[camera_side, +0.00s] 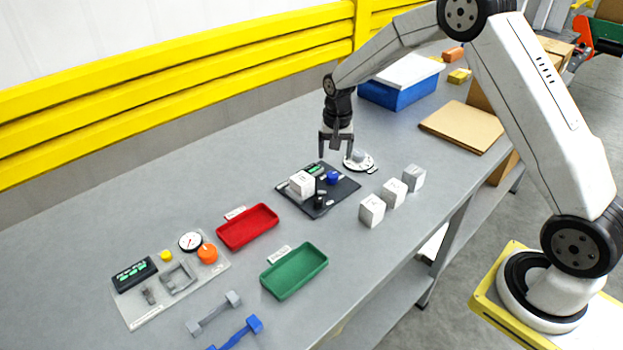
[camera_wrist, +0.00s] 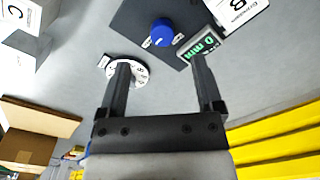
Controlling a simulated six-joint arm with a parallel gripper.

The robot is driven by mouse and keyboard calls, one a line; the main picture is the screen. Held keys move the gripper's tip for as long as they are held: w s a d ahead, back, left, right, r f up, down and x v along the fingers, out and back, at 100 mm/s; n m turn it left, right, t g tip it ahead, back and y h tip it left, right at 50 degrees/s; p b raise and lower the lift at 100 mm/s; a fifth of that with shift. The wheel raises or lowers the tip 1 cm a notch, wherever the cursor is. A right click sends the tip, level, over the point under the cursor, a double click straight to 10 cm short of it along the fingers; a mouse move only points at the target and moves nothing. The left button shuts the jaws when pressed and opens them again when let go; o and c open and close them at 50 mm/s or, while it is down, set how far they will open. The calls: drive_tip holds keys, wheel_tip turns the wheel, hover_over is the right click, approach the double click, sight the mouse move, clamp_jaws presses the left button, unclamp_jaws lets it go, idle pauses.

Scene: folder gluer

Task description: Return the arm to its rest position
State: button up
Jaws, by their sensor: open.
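My gripper (camera_side: 337,148) is open and empty, pointing down above the back edge of a dark instrument plate (camera_side: 341,195). In the wrist view my gripper (camera_wrist: 162,70) has its two fingers spread wide, with only the grey table between them. The plate carries a blue knob (camera_side: 333,177), a small green display (camera_side: 316,169), a black part and a white cube (camera_side: 302,184). A round white dial (camera_side: 360,162) lies on the table beside my gripper. In the wrist view the dial (camera_wrist: 126,68) is partly behind the left finger.
Three pale cubes (camera_side: 393,193) stand in a row right of the plate. A red tray (camera_side: 247,227) and a green tray (camera_side: 294,271) lie in front. A yellow guard rail (camera_side: 180,90) runs along the back.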

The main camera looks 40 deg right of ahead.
drive_tip(key=s+a+r+n, duration=0.1)
drive_tip(key=s+a+n, duration=0.1)
drive_tip(key=s, duration=0.5)
drive_tip(key=s+a+r+n+t, duration=0.1)
drive_tip(key=s+a+r+n, duration=0.1)
drive_tip(key=s, duration=0.6)
drive_tip(key=s+a+r+n+t, duration=0.1)
drive_tip(key=s+a+n, duration=0.3)
drive_tip(key=s, duration=0.4)
drive_tip(key=shift+r, duration=0.6)
drive_tip(key=shift+w+a, duration=0.1)
drive_tip(key=shift+w, duration=0.05)
idle(0.9)
